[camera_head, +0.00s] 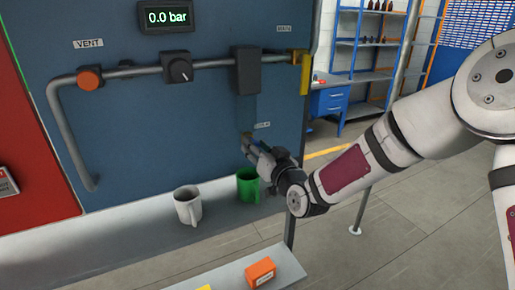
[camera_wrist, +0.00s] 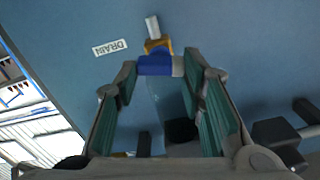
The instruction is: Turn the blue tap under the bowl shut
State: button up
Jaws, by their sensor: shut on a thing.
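The blue tap (camera_wrist: 154,66) shows in the wrist view below a brass fitting and a pale spout, beside the DRAIN label (camera_wrist: 110,48). My gripper (camera_wrist: 168,74) is shut on its blue handle, with one finger on either side. In the head view my gripper (camera_head: 246,142) is at the blue panel, under a faint see-through bowl (camera_head: 245,108) that hangs below a black box. The tap itself is hidden there behind the fingers. The bowl also shows in the wrist view between the fingers (camera_wrist: 172,97).
A green mug (camera_head: 247,186) stands on the ledge just below my gripper, and a white mug (camera_head: 188,207) stands to its left. A grey pipe (camera_head: 130,72) with an orange knob (camera_head: 89,79) runs above. An orange box (camera_head: 260,271) lies on the lower front shelf.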

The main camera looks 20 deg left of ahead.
jog(key=m+b, duration=0.1)
jog(key=m, duration=0.2)
jog(key=shift+w+d+m, duration=0.1)
jog(key=shift+w+m, duration=0.05)
jog(key=shift+m, duration=0.25)
jog(key=m, duration=0.3)
jog(key=shift+f+m+b, duration=0.1)
jog(key=shift+m+b, duration=0.2)
jog(key=shift+b, duration=0.05)
jog(key=shift+d+f+m, duration=0.1)
jog(key=shift+m, duration=3.6)
jog(key=o, duration=1.1)
jog(key=shift+o, duration=0.2)
jog(key=v, duration=1.2)
